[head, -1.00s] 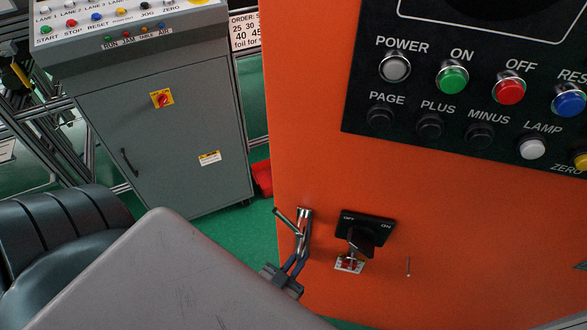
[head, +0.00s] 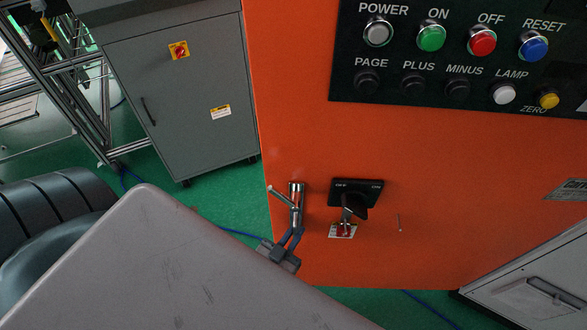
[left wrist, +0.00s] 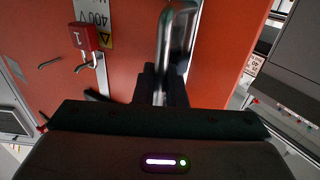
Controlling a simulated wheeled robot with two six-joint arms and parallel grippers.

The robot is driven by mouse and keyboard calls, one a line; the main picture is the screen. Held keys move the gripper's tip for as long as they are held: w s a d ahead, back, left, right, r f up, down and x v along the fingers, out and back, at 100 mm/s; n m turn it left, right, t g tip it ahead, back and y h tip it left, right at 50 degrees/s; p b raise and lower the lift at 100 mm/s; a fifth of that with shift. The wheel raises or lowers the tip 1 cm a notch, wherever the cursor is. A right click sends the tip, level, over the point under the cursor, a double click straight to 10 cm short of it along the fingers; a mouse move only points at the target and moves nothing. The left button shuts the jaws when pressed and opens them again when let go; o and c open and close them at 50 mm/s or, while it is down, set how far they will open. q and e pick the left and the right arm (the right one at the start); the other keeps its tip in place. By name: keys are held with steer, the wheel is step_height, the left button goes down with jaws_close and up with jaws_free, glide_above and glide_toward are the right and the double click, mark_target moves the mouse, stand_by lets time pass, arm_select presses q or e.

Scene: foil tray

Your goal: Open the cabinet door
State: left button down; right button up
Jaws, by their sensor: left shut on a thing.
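The orange cabinet door (head: 330,150) fills the middle of the head view, and no gap shows at its edge there. A chrome handle (head: 296,195) with a side lever sits near its left edge. My left gripper (head: 290,237) is shut on the lower part of the handle, reaching up from below. In the left wrist view the dark fingers (left wrist: 162,82) close around the shiny handle (left wrist: 176,40), partly hiding it. My right gripper is not in view.
Right of the handle is a black rotary switch (head: 355,193) with a red padlock (left wrist: 86,38). A button panel (head: 440,65) is above. A grey cabinet (head: 175,105) stands to the left, with green floor (head: 225,205) between. A white cabinet (head: 540,265) is at lower right.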

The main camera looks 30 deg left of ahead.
arm_select(q)
steer(key=shift+w+r, duration=0.15)
steer(key=shift+r, duration=0.05)
steer(key=c, duration=1.6)
jaws_free()
steer(key=shift+d, duration=0.15)
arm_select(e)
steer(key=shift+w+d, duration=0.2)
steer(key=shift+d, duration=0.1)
arm_select(q)
steer(key=shift+f, duration=0.1)
